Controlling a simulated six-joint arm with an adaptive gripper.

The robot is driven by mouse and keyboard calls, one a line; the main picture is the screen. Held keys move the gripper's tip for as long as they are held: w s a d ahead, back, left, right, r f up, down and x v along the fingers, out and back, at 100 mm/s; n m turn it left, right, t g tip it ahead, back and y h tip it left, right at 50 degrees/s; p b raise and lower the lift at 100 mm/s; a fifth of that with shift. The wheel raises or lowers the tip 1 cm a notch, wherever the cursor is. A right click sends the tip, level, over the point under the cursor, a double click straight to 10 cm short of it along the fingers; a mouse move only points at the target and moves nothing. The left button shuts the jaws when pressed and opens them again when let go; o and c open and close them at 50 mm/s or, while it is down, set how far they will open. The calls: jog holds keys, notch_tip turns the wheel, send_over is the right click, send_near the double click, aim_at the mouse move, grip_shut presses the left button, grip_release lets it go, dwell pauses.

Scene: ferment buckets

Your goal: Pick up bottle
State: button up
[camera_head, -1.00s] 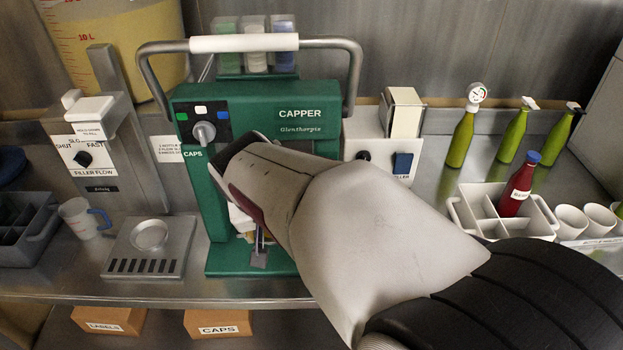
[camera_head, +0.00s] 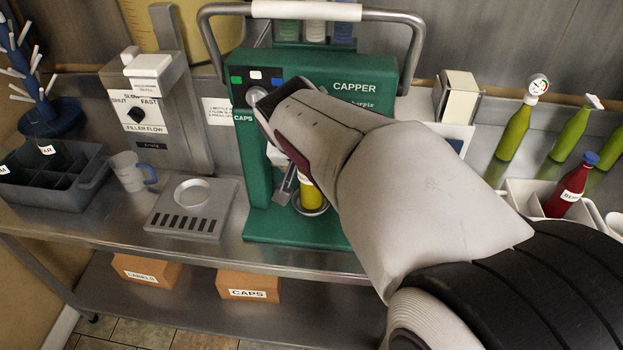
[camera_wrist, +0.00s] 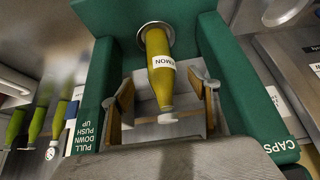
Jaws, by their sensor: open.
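A yellow-green bottle (camera_wrist: 161,85) with a white LEMON label stands in the green capper (camera_wrist: 206,48), its base end by the round metal seat. In the head view a yellow part of the bottle (camera_head: 311,193) shows beside my wrist; the rest is hidden. My gripper (camera_wrist: 163,97) is open, with one finger on each side of the bottle and gaps between the fingers and the glass. In the head view my gripper (camera_head: 291,187) is mostly hidden by my own arm.
A filler tray (camera_head: 190,208), a measuring cup (camera_head: 128,172) and a dark crate (camera_head: 85,193) stand left. Green bottles (camera_head: 513,134) and a red bottle (camera_head: 568,188) in a pale crate (camera_head: 518,196) stand right.

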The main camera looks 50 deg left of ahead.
jog(key=shift+x, duration=1.1)
jog(key=x, duration=0.5)
jog(key=shift+s+f, duration=0.1)
jog(key=shift+f, duration=0.1)
jog(key=shift+r, duration=0.1)
grip_shut()
